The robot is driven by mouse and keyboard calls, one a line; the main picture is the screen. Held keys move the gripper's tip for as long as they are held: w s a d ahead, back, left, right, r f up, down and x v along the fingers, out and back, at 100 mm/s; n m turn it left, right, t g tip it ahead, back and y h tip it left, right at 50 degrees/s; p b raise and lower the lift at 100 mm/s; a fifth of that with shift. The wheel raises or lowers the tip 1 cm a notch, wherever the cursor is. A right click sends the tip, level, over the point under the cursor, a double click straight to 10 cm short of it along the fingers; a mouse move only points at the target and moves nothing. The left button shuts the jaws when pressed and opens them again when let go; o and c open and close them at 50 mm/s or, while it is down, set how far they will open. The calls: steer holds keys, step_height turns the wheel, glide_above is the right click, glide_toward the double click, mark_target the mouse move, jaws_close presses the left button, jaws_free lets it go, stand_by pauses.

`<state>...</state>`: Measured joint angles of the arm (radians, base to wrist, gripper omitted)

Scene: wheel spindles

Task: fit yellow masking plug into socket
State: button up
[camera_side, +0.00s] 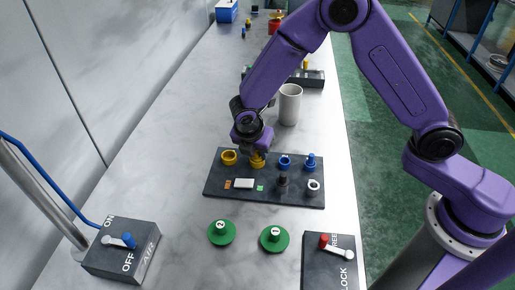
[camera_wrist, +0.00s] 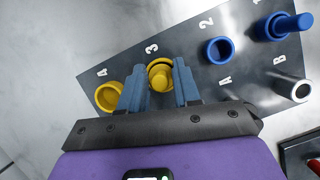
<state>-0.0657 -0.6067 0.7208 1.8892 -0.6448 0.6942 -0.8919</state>
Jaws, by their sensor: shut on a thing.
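My gripper (camera_wrist: 162,88) is shut on the yellow masking plug (camera_wrist: 161,79), with its two blue-grey fingers on either side of it. In the wrist view the plug is at a yellow ring beside the number 3 on the dark board. I cannot tell how deep it sits in the ring. In the side view the yellow plug and ring (camera_side: 257,161) show under my gripper (camera_side: 256,151). A second, open yellow socket ring (camera_wrist: 108,96) is beside the number 4, partly hidden by a finger; it also shows in the side view (camera_side: 229,157).
The dark board (camera_side: 217,185) also holds a blue ring (camera_wrist: 218,50), a blue plug (camera_wrist: 290,24) and a white ring (camera_wrist: 292,90). Two green discs (camera_side: 222,233) lie in front. A white cup (camera_side: 290,104) stands behind. Switch boxes (camera_side: 122,252) flank the front.

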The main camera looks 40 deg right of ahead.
steer(key=shift+s+d+f, duration=0.1)
steer(key=shift+s+f, duration=0.05)
steer(key=shift+f, duration=0.4)
steer(key=o, duration=1)
steer(key=shift+r, duration=0.3)
steer(key=v, duration=1.2)
steer(key=shift+r, duration=0.45)
steer(key=s+d+r+m+y, duration=0.1)
steer(key=s+d+m, duration=0.2)
steer(key=s, duration=0.6)
steer(key=s+d+r+m+g+y, duration=0.1)
steer(key=s+d+m+y, duration=0.1)
steer(key=s+d+m, duration=0.2)
steer(key=s+d+r+m+g+y, duration=0.1)
steer(key=s+d+m, duration=0.3)
steer(key=s+d, duration=0.5)
steer(key=shift+s+r, duration=0.15)
steer(key=shift+s, duration=1.15)
steer(key=shift+s+r, duration=0.2)
steer(key=shift+s, duration=1.15)
